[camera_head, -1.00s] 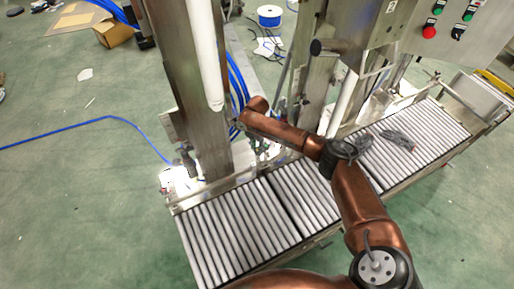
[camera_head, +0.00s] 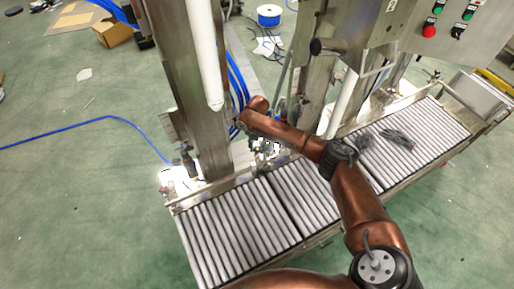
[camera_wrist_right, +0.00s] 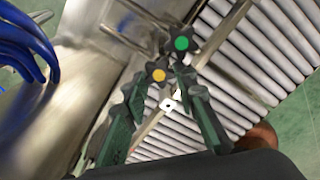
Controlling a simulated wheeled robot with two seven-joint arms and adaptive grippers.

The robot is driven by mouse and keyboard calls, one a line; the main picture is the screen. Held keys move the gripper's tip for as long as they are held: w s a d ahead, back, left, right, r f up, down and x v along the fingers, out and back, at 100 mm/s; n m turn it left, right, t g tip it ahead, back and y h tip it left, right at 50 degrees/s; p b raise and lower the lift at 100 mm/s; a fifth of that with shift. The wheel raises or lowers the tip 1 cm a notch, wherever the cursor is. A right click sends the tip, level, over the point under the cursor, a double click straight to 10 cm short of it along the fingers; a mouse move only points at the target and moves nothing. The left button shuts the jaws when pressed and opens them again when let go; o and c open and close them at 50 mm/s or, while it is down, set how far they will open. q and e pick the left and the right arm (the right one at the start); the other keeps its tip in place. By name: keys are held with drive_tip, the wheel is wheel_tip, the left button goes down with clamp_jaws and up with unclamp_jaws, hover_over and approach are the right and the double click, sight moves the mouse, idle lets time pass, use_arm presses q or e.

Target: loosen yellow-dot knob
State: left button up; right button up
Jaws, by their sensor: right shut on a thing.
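The yellow-dot knob (camera_wrist_right: 160,75) is a dark, lobed knob with a yellow centre, seen in the right wrist view. My right gripper (camera_wrist_right: 161,80) has its green-grey fingers on either side of this knob and is shut on it. A similar green-dot knob (camera_wrist_right: 181,43) sits just beyond, up and to the right, close to the right fingertip. In the head view my right gripper (camera_head: 265,147) is small, by the conveyor's back rail; the knobs cannot be made out there. My left gripper is not in view.
A roller conveyor (camera_head: 235,235) runs below my right arm. A steel post (camera_head: 190,100) stands left of the gripper, with blue hoses (camera_head: 238,80) behind it. A control box with buttons (camera_head: 465,30) is at upper right. Green floor lies open at left.

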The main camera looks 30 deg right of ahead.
sight(257, 150)
idle(0.4)
drive_tip(key=o, duration=1.1)
wheel_tip(257, 150, up, 12)
